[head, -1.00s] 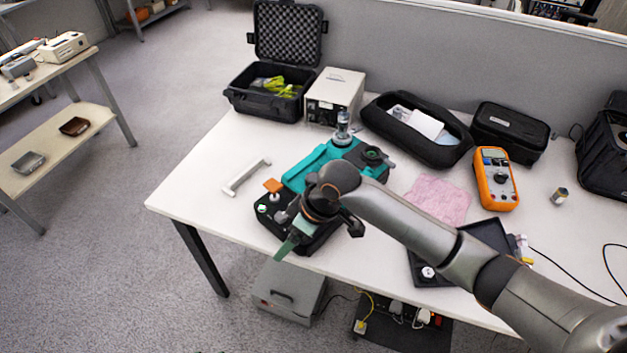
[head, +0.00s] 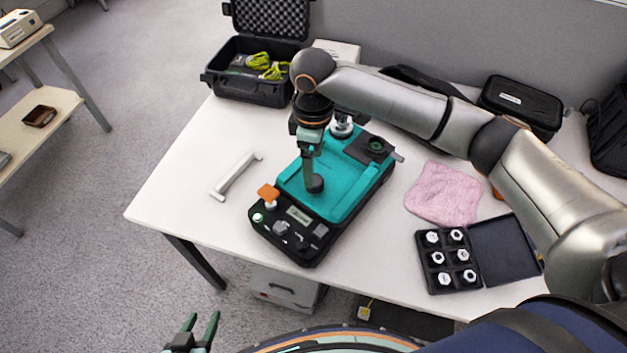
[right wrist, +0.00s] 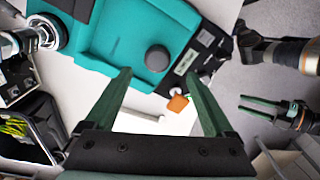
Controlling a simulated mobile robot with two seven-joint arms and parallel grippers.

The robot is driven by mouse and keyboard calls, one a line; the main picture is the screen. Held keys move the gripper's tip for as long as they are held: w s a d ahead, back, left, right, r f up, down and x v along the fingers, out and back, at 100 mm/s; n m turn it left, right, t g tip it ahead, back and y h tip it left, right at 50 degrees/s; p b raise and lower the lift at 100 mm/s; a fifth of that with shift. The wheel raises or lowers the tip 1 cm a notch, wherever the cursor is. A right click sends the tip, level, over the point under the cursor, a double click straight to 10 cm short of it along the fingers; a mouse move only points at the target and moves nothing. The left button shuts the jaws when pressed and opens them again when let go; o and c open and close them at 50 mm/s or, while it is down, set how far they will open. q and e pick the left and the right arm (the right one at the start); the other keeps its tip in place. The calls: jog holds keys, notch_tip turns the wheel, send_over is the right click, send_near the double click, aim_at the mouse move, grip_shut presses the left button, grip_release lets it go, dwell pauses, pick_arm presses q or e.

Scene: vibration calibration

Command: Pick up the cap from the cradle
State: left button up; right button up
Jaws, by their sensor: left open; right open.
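A dark round cap (head: 316,184) sits on the teal top of a black-based device (head: 345,193). It also shows upright in the right wrist view (right wrist: 157,58), resting on the teal surface. I cannot tell whether that spot is the cradle; a black block with a round dark ring (head: 376,146) is at the device's back right corner. My right gripper (head: 310,176) points down over the teal top, close to the cap. Its open fingers (right wrist: 157,75) are empty in the right wrist view. My left gripper (head: 201,328) is open and empty, low at the left, off the table.
A white bar handle (head: 236,177) lies left of the device. A metal cylinder part (head: 342,128) stands at its back. A pink cloth (head: 444,193) and a black tray with several nuts (head: 433,288) are right. An open black case (head: 250,92) stands at the back left.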

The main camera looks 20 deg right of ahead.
aim_at(315, 180)
jog(key=f, duration=0.7)
jog(key=shift+w+d+f, duration=0.1)
jog(key=shift+d+f, duration=0.1)
jog(key=shift+c, duration=0.2)
grip_shut()
dwell(0.3)
